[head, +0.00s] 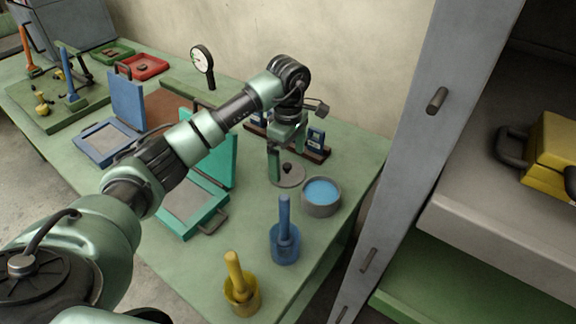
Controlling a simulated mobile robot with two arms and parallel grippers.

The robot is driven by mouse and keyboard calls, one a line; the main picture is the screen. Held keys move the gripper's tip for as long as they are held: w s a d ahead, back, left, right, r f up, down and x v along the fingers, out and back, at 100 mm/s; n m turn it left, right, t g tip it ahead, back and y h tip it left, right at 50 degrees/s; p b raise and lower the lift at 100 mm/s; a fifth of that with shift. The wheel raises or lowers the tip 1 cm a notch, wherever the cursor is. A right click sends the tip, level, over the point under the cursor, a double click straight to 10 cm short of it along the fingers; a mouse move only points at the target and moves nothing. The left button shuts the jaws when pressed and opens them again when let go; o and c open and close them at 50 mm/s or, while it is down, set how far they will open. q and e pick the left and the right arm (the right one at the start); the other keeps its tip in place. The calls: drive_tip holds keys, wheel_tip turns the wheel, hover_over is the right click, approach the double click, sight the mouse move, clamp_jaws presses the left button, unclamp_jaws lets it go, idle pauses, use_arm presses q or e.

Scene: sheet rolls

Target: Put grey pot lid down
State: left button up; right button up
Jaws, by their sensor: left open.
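The grey pot lid (290,178) is a flat round disc with a small dark knob. It appears to lie flat on the green table, just left of the grey pot (321,208). The pot is uncovered and shows a light blue content. My left gripper (286,160) is above the lid, pointing down. Its fingers are apart, and the left finger hides part of the lid's left side. The knob shows between or just below the fingers. My right gripper is not in view.
A blue mortar and pestle (285,247) and a yellow one (240,298) stand near the table's front. An open teal case (205,215) is left of the lid. A dark rack (312,152) stands behind. A grey shelf post (405,150) rises at right.

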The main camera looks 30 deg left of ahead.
sight(288, 165)
use_arm(q)
wheel_tip(288, 165, up, 9)
drive_tip(key=shift+b, duration=0.35)
idle(0.3)
